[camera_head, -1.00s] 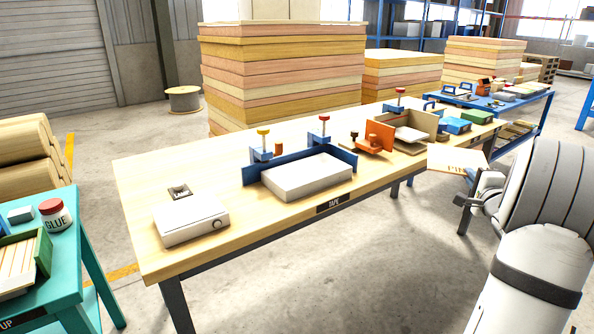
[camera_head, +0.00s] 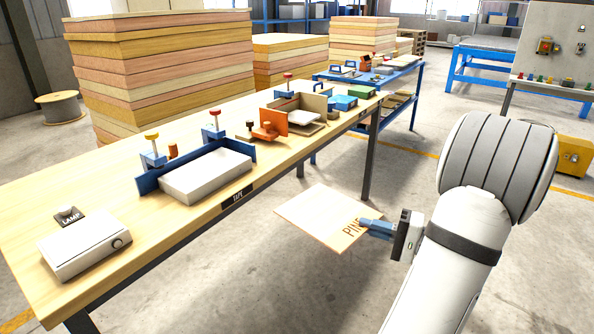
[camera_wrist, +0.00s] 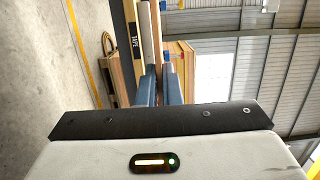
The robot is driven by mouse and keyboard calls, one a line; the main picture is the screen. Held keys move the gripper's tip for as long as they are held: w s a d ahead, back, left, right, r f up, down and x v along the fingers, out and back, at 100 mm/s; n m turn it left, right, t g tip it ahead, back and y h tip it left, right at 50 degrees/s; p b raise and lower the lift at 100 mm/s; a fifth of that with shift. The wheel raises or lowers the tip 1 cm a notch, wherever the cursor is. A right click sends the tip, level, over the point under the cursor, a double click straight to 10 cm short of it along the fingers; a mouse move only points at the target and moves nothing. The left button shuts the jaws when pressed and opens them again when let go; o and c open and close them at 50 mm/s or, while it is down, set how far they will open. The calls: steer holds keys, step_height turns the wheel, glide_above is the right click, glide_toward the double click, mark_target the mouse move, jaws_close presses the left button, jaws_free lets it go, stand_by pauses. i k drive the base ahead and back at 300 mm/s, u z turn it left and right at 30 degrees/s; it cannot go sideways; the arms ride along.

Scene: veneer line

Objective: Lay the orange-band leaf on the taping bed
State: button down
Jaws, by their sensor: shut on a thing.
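My gripper (camera_head: 366,228) is shut on a thin pale leaf (camera_head: 318,214) with dark lettering starting "PIN" and a thin orange line along its near edge. The gripper covers part of the lettering. The leaf is held in the air over the floor, in front of the table and to the right of the taping bed, touching neither. The taping bed (camera_head: 207,180) is a white slab with a blue fence behind it, on the table above the "TAPE" label; its top is bare. In the wrist view, the blue fingers (camera_wrist: 158,88) point towards the table; the leaf shows only edge-on.
Two clamps with yellow and red knobs (camera_head: 152,137) stand behind the blue fence. A white lamp box (camera_head: 85,243) is at the table's left end. An orange fixture (camera_head: 272,124) and a wooden holder (camera_head: 313,112) stand right of the bed. Floor before the table is clear.

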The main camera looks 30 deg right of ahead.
mark_target(230, 165)
steer(key=z, duration=0.55)
steer(key=i, duration=1)
steer(key=u, duration=0.75)
